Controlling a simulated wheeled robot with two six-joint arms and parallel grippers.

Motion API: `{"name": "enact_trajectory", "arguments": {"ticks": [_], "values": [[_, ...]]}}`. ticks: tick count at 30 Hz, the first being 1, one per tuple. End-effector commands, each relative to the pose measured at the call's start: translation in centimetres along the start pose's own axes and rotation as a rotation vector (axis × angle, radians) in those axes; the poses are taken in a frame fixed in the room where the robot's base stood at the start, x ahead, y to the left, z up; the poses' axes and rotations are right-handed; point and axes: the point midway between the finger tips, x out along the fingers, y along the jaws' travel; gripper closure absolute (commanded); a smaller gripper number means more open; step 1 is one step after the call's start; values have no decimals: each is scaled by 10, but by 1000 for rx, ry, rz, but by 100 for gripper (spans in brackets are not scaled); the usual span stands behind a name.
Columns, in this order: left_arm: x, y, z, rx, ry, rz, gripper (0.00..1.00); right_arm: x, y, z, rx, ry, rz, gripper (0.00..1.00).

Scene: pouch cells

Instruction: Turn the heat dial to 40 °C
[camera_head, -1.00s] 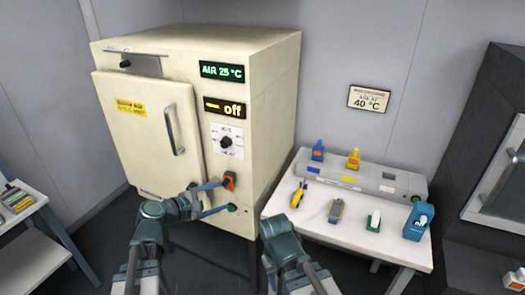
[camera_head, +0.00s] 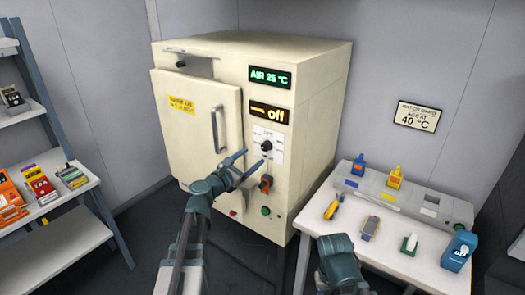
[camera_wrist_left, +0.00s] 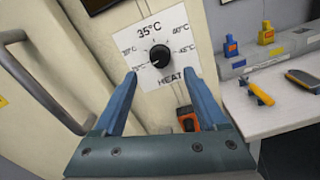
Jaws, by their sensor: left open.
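The heat dial (camera_head: 267,145) is a black knob on a white plate on the front of the cream oven (camera_head: 305,75). In the left wrist view the dial (camera_wrist_left: 160,55) has temperature marks around it, with 35 °C at the top, and its white pointer line appears to point left and slightly down. My left gripper (camera_head: 251,160) is open and empty, just in front of the dial plate. In the wrist view its blue fingers (camera_wrist_left: 159,74) point at the plate, their tips below and either side of the knob. My right gripper (camera_head: 338,262) is low by the table; its jaws are unclear.
The oven displays read AIR 25 °C (camera_head: 270,77) and off (camera_head: 268,113). An orange switch (camera_head: 265,184) sits below the dial. The oven door handle (camera_head: 216,130) is to the left. A white table (camera_head: 335,225) with tools and bottles stands right, a shelf (camera_head: 55,210) left.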

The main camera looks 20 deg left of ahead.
Motion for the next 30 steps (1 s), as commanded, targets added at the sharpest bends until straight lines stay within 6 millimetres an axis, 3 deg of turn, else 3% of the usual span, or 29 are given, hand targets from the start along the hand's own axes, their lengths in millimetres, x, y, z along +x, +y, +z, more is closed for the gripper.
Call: {"name": "enact_trajectory", "arguments": {"ticks": [3,9,15,25,30], "values": [[28,1,0,1,-1,-2,26,0,0,0,0,0,0,50],[56,1,0,1,0,-1,26,0,0,0,0,0,0,50],[68,0,0,1,0,-1,26,0,0,0,0,0,0,50],[70,-1,0,1,0,-1,26,0,0,0,0,0,0,50],[70,0,0,1,0,-1,54,0,0,0,0,0,0,50]]}}
